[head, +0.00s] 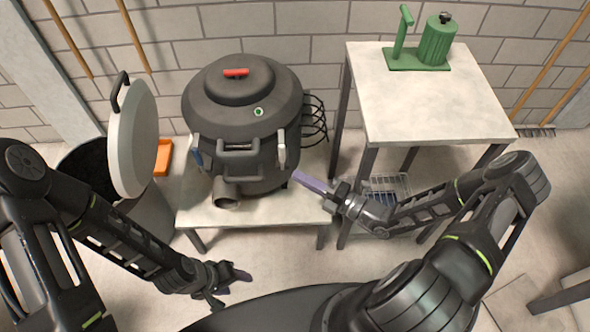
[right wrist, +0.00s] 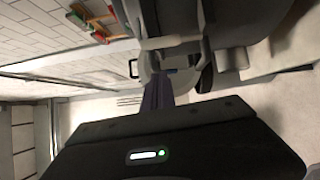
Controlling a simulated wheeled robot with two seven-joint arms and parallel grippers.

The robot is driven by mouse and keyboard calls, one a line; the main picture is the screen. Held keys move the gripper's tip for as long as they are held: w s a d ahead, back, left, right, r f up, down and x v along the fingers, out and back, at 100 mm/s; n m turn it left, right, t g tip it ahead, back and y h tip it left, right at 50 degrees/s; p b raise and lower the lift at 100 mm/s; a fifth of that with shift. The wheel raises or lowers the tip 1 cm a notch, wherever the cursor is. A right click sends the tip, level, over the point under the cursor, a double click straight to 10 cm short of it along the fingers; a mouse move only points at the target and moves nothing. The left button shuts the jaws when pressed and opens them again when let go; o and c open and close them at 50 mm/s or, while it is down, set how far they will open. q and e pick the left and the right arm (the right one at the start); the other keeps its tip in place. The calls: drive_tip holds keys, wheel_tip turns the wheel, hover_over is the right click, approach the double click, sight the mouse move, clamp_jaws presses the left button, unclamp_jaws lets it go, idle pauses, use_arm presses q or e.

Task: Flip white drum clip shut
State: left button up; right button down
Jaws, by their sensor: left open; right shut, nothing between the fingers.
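The dark grey drum (head: 240,120) stands on a low pale table, with its round lid on top. A white clip (head: 281,148) is on its right side, hanging close along the wall; I cannot tell whether it is latched. A bluish clip (head: 196,153) is on the left side. My right gripper (head: 297,177) is shut and empty, its purple fingers pointing at the drum's lower right, below the white clip. Its fingers also show in the right wrist view (right wrist: 158,88), with a pale bar beyond them. My left gripper (head: 232,284) is open and empty, low in front of the table.
The low table (head: 270,211) has a bare front strip. A taller table (head: 425,95) at right carries a green canister (head: 435,42). A bin with a raised pale lid (head: 133,140) stands at left. Black wire loops (head: 315,120) and a wire basket (head: 388,187) are right of the drum.

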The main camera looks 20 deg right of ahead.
drive_tip(key=v, duration=0.7)
drive_tip(key=shift+d+b, duration=0.2)
drive_tip(key=shift+b, duration=0.15)
drive_tip(key=shift+s, duration=0.1)
drive_tip(key=s+a+f+n+g+h, duration=0.3)
drive_tip(key=s+f+n+g, duration=0.5)
drive_tip(key=n, duration=0.7)
drive_tip(key=s+a+f+n+g+h, duration=0.4)
drive_tip(key=s+f+n+g, duration=0.5)
drive_tip(key=n, duration=0.6)
drive_tip(key=w+a+r+n+t+h, duration=0.1)
drive_tip(key=w+a+r+n+t, duration=0.2)
drive_tip(key=a+n, duration=0.4)
wheel_tip(320, 180, up, 2)
drive_tip(key=n+t, duration=0.1)
drive_tip(key=n, duration=0.4)
drive_tip(key=shift+w+a+r+n, duration=0.15)
drive_tip(key=shift+w+a+n, duration=0.2)
drive_tip(key=shift+n, duration=0.05)
